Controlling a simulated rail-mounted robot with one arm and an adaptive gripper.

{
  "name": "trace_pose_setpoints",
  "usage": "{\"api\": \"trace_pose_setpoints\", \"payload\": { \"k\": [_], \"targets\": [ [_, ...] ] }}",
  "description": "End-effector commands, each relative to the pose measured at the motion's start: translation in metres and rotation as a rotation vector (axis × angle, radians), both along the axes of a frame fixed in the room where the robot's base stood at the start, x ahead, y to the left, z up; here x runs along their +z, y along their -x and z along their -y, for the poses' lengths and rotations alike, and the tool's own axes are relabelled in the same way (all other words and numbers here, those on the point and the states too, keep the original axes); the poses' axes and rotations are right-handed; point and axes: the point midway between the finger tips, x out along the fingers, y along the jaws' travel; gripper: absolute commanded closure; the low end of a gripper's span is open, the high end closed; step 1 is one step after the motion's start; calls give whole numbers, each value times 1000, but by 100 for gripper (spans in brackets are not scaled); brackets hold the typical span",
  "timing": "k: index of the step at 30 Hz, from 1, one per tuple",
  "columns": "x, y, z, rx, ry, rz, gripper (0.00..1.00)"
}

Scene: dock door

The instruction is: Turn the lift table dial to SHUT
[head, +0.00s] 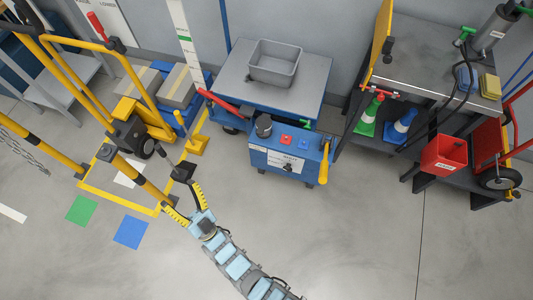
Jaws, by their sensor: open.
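The blue lift table (312,100) stands at the back centre with a grey top. A blue control box (260,158) sits at its front. The box has a white label panel (271,158) with a small dark knob (288,167), which looks like the dial. The lettering and the knob's pointing direction are too small to read. A larger dark round part (264,123) stands on top of the box. My gripper (176,192) is open and empty, left of and nearer than the box, well apart from it. Its yellow-and-black fingers point up and left, away from the dial.
A grey bin (275,64) stands on the table top. A red lever (219,105) and a yellow handle (324,163) flank the control box. Yellow rails (140,178) stand close to my gripper at the left. The floor (345,235) before the box is clear. A red bin (443,155) is at right.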

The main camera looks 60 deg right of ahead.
Motion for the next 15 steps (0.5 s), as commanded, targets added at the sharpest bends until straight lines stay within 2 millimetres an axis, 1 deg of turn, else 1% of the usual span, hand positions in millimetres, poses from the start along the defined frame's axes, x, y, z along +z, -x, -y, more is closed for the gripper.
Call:
{"api": "trace_pose_setpoints", "payload": {
  "k": [1,2,3,5,6,8,9,11,12,14,15],
  "targets": [
    [-21,-11,10,-14,-20,-44,25],
    [-32,-16,17,-22,-33,-69,25],
    [-48,-23,25,-34,-50,-107,25],
    [-69,-33,38,-54,-77,-154,25],
    [-85,-37,47,-68,-96,-190,25],
    [-107,-43,60,-91,-122,-238,25],
    [-123,-46,69,-106,-139,-273,25],
    [-143,-50,82,-132,-167,-317,25],
    [-158,-51,91,-150,-184,-352,25],
    [-178,-52,104,-177,-213,-398,25],
    [-192,-52,113,-195,-231,-430,25]
  ]
}}
